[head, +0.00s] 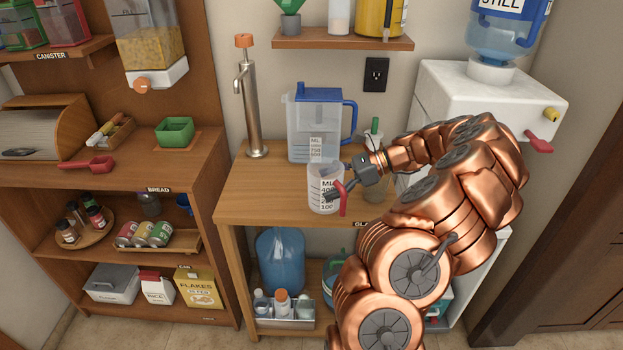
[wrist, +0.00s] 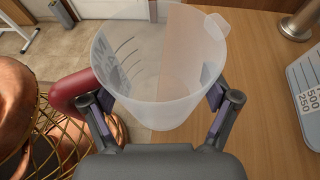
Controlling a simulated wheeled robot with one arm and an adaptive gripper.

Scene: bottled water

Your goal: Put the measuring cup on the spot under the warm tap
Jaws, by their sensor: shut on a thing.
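The measuring cup (head: 322,190) is a clear, translucent cup with dark markings and a red handle (head: 343,199). My gripper (head: 346,186) is shut on its sides; in the wrist view the fingers press both sides of the cup (wrist: 160,70). The cup is upright or nearly so, at the front edge of the wooden bench (head: 265,195); whether its base touches wood is unclear. The white water dispenser (head: 460,90) at right has a yellow tap (head: 551,114) and a red tap (head: 538,143). My arm hides much of its front, and the spot below the taps is not visible.
A blue-lidded jug (head: 313,130) stands behind the cup. A metal tap post (head: 249,100) stands on the bench's left. A clear vessel with a green top (head: 373,135) is close behind my gripper. A wooden shelf unit (head: 120,215) fills the left side.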

